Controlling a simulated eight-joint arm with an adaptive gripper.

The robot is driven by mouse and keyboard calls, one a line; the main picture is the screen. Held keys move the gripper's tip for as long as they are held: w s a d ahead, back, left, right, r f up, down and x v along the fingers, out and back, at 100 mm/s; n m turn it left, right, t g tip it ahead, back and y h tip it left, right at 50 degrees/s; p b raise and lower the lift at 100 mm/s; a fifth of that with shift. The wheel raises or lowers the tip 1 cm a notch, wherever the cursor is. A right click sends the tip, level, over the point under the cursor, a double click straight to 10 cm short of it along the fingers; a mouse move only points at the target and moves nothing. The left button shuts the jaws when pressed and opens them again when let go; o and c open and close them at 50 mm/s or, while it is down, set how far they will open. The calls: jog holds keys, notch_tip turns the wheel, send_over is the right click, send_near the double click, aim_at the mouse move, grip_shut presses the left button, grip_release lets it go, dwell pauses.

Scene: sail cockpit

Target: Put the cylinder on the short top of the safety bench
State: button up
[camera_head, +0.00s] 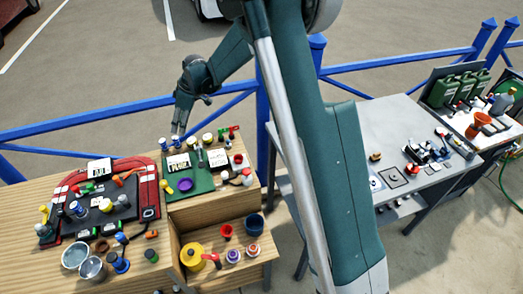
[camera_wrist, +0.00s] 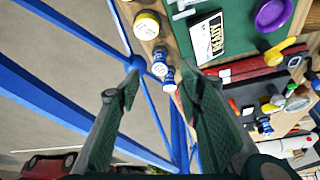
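My gripper (camera_head: 180,131) hangs over the back edge of the wooden bench (camera_head: 190,210). In the wrist view its two green fingers (camera_wrist: 165,85) are spread apart, with nothing held between them. Small blue-and-white cylinders (camera_wrist: 160,63) stand just beyond the fingertips, close to the bench edge; one also shows under the gripper in the head view (camera_head: 177,142). A yellow cylinder with a white top (camera_wrist: 147,24) stands beside them. No label shows which one is the task's cylinder, or which surface is the safety bench's short top.
A green mat (camera_head: 203,183) with cards and a purple ring lies near the gripper. A red-and-black tray (camera_head: 110,208) full of small items is left. A lower wooden shelf (camera_head: 262,268) holds cups and a yellow pot. A grey table (camera_head: 395,130) stands right. Blue railings (camera_head: 90,122) run behind.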

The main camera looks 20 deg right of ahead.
jog(key=s+d+r+m+t+h, duration=0.1)
jog(key=s+d+r+m, duration=0.2)
jog(key=s+d+r, duration=0.55)
jog(key=s+d+r+m+t+h, duration=0.1)
jog(key=s+d+r+m+t, duration=0.15)
jog(key=s+d+r, duration=0.65)
jog(key=s+d+m, duration=0.2)
jog(key=s+d, duration=0.1)
jog(key=s, duration=0.7)
jog(key=s+d+m+t+h, duration=0.1)
jog(key=s+d+m, duration=0.1)
jog(key=s, duration=0.8)
jog(key=s+d+m+t+h, duration=0.1)
jog(key=s+d+m, duration=0.2)
jog(key=s, duration=0.8)
jog(key=shift+d+r+m, duration=0.3)
jog(key=shift+r+m, duration=0.05)
jog(key=shift+m, duration=0.1)
jog(key=shift+f, duration=0.1)
notch_tip(320, 180, down, 4)
jog(key=b, duration=0.4)
